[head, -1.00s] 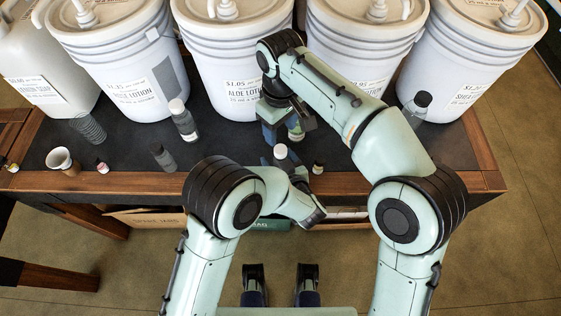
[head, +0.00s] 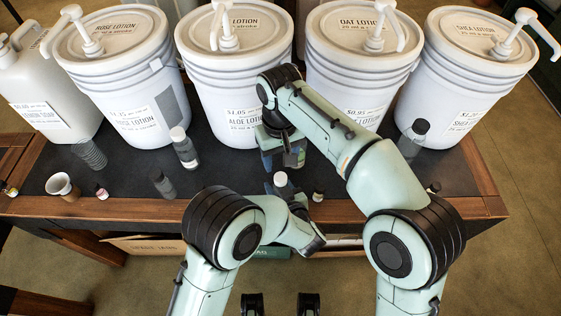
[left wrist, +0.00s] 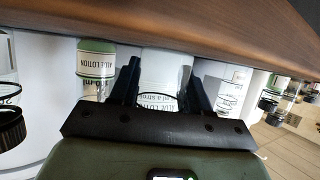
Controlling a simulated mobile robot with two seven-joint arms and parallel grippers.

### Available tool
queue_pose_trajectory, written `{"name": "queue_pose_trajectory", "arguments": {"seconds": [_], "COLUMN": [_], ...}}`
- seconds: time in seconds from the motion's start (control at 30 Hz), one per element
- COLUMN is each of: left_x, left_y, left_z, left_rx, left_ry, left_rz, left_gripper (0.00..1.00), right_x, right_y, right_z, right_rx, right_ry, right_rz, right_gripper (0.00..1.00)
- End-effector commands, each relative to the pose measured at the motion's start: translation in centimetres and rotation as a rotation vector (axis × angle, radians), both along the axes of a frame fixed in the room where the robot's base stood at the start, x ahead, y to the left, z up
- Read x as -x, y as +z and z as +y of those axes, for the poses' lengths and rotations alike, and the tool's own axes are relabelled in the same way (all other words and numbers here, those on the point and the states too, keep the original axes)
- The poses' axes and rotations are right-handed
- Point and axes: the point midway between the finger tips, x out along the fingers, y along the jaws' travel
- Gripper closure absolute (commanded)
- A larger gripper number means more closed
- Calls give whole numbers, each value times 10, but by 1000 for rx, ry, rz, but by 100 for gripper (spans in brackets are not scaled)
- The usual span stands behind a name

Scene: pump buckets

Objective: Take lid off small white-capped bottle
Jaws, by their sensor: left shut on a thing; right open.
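A white-capped bottle (head: 280,180) stands out at the front middle of the table in the head view. Its cap shows above my left gripper (head: 290,190), which is shut on it; its body is mostly hidden by the jaws and arm. In the left wrist view the jaws (left wrist: 163,90) show, but the bottle's outline between them is hard to make out. My right gripper (head: 282,150) is open, just behind and above the cap and apart from it. A green-labelled bottle (head: 298,155) is close beside the right gripper; it also shows in the left wrist view (left wrist: 97,62).
Lotion buckets with pumps, such as the aloe one (head: 240,95), line the table's back. A taller white-capped bottle (head: 184,148), a grey bottle (head: 162,184), a cup (head: 62,186) and small bottles stand at left. A dark-capped bottle (head: 415,135) stands right.

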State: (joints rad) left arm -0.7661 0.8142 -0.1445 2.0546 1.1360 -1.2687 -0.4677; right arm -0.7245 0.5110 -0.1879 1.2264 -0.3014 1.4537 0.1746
Motion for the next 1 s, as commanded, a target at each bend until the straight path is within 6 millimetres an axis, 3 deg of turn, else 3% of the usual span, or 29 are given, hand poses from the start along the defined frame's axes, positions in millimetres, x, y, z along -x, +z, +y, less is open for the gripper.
{"name": "queue_pose_trajectory", "arguments": {"seconds": [0.8,1.0], "left_x": [0,0], "left_y": [0,0], "left_z": [0,0], "left_rx": [0,0], "left_ry": [0,0], "left_rz": [0,0], "left_gripper": [100,100], "right_x": [1,0], "right_y": [-3,1], "right_z": [1,0], "right_rx": [37,28], "right_ry": [-2016,-2445], "right_rz": [-6,-11], "right_gripper": [44,44]}}
